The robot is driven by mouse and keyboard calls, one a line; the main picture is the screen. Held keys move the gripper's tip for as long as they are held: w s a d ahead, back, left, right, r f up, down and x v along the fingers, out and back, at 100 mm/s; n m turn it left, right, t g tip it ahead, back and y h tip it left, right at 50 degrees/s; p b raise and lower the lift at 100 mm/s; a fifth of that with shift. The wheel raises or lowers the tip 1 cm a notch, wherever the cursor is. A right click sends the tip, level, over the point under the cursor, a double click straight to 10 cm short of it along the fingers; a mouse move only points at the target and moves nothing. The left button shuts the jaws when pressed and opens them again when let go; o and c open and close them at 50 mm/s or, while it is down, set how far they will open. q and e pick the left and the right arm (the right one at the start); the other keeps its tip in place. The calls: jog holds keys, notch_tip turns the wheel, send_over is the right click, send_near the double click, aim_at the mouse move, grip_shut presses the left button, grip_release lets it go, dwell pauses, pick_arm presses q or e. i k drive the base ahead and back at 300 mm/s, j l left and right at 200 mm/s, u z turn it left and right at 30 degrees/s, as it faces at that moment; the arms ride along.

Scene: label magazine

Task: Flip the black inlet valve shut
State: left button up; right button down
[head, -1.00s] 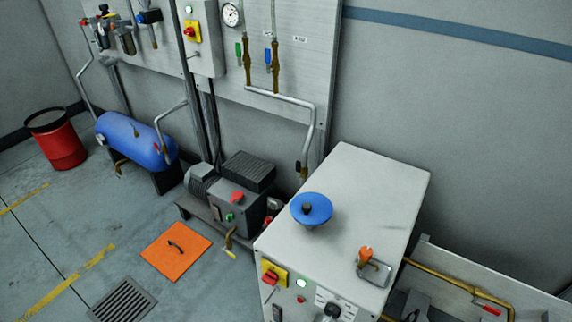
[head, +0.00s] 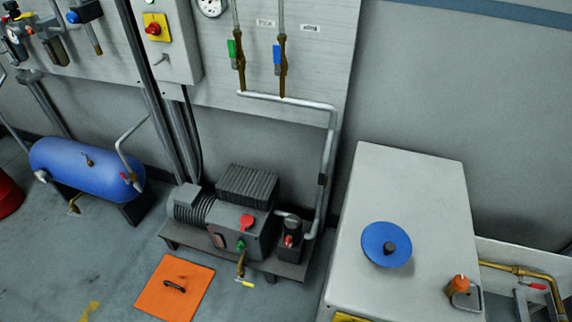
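A small black part (head: 322,180) sits on the grey pipe (head: 331,140) that drops from the wall panel to the pump unit (head: 240,225). It may be the black inlet valve's handle; it is too small to tell, and I cannot tell whether it is open or shut. The pump unit stands on a low grey base and carries a red knob (head: 247,221) and a green button (head: 240,246). A brass valve with a yellow handle tip (head: 245,284) hangs at its front. Neither of my grippers shows in the head view.
A white cabinet (head: 405,205) with a blue handwheel (head: 380,245) stands right of the pump. An orange floor plate (head: 155,300) lies in front. A blue tank (head: 70,165) stands left. Green (head: 233,52) and blue (head: 277,55) valve handles are on the panel. Some floor is free at left.

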aim_at(321, 176)
jog(key=i+j, duration=0.15)
jog(key=j, duration=0.2)
jog(key=i+j+z, duration=0.1)
jog(key=j, duration=0.2)
jog(key=i+j, duration=0.2)
jog(key=j, duration=0.15)
jog(key=i+j+z, duration=0.1)
jog(key=j, duration=0.25)
jog(key=i+j+z, duration=0.1)
jog(key=j, duration=0.25)
